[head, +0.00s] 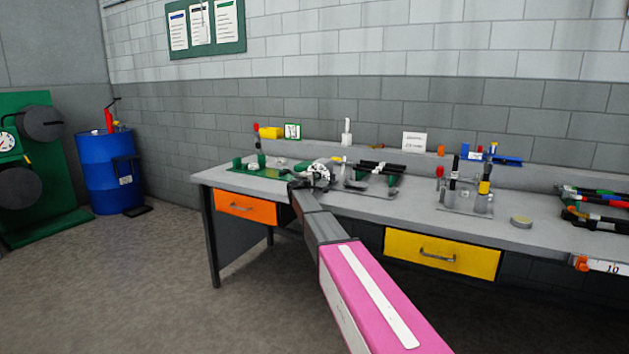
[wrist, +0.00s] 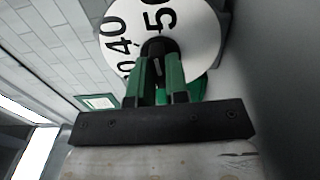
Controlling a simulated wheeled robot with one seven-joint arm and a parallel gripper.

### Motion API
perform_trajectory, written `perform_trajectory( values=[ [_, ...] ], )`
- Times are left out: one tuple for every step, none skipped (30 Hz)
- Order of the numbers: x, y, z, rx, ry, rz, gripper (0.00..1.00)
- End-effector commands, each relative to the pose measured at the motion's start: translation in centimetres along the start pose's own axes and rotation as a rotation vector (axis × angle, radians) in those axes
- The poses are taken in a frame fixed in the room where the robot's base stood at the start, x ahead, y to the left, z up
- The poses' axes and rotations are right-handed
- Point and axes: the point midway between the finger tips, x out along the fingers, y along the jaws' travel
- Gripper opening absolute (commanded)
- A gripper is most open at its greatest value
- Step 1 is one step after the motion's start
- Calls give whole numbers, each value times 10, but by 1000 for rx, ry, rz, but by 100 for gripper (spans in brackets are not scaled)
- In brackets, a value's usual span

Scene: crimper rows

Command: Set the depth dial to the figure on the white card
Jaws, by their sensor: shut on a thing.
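The depth dial (wrist: 201,42) is a white disc with black figures, close up in the wrist view. The figures 40 and 50 show on it, and others are cut off or hidden. My gripper (wrist: 159,66) has its green fingers shut on the dark knob (wrist: 152,46) at the dial's middle. In the head view my gripper (head: 297,184) is at the bench's left part, against a grey and white device (head: 319,174). The white card (head: 414,141) stands at the back of the bench; its writing is too small to read. The dial's pointer mark cannot be made out.
The grey bench (head: 400,207) runs along the wall, with an orange drawer (head: 246,207) and a yellow drawer (head: 441,254). Right of my gripper are a rack of dark tools (head: 379,169), a stand with upright cylinders (head: 465,199) and a round tin (head: 521,222).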

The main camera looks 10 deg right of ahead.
Motion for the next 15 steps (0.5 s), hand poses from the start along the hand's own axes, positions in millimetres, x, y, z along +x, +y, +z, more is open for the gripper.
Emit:
perform_trajectory(
  values=[
    [0,0,0,-35,0,-1,0],
    [0,0,0,-60,0,-1,0],
    [0,0,0,-95,0,-1,0],
    [0,0,0,-123,0,-1,0],
    [0,0,0,-151,0,-1,0],
    [0,0,0,-188,0,-1,0],
    [0,0,0,-217,0,-1,0],
    [0,0,0,-246,0,-1,0],
    [0,0,0,-284,0,-1,0],
    [-1,0,0,-312,0,-1,0],
    [-1,0,0,-341,0,-1,0],
    [-1,0,0,-379,0,-1,0],
    [-1,0,0,-407,0,-1,0],
    [-1,0,0,-436,0,-1,0],
    [-1,0,0,-474,0,-1,0]
  ],
)
